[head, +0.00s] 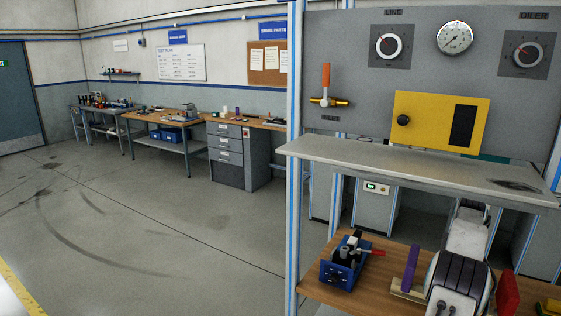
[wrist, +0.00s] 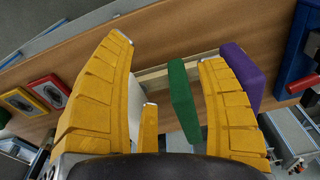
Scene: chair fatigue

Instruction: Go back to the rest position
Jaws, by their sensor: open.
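My gripper (wrist: 168,52) has thick yellow ribbed fingers and stands open in the wrist view, over the wooden bench (wrist: 165,30). A green block (wrist: 183,100) shows in the gap between the fingers, close to the right finger; whether they touch I cannot tell. A purple block (wrist: 243,75) stands beyond the right finger, partly hidden by it. Both are by a pale wooden strip (wrist: 152,78). In the head view my white and dark arm reaches over the bench at the lower right, and the fingertips are not visible there.
The purple block (head: 411,268) and a red block (head: 508,292) flank my arm. A blue fixture with a red handle (head: 343,270) stands left on the bench. A grey shelf (head: 420,165) and a blue-edged post (head: 294,160) are close. Open floor (head: 140,225) lies left.

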